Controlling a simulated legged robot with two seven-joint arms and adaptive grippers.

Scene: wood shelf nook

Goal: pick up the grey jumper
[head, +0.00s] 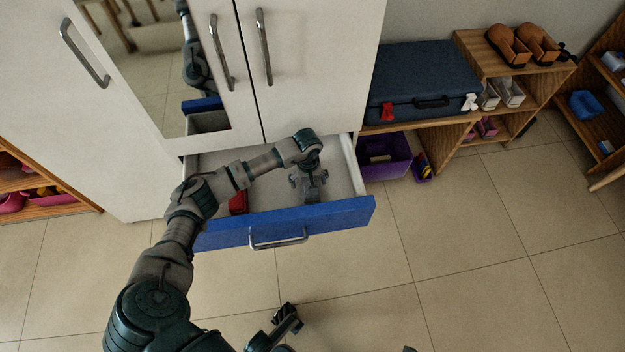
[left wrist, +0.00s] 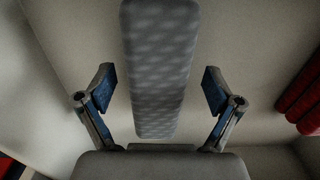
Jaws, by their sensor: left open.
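The grey jumper (left wrist: 158,65) shows in the left wrist view as a long, narrow grey patterned strip. It lies between the two fingers of my left gripper (left wrist: 160,92), with a gap on each side. In the head view my left gripper (head: 309,183) is down inside the open drawer, near its right side, and hides much of what is under it. It is open. Part of what looks like my right gripper (head: 287,318) shows low in the head view; its jaws are unclear.
The blue-fronted drawer (head: 340,214) is pulled out below a white wardrobe (head: 315,60). A red item (head: 238,202) lies in the drawer to the left. A shelf with a blue case (head: 420,80) and a purple bin (head: 385,157) stands right. The tiled floor in front is mostly clear.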

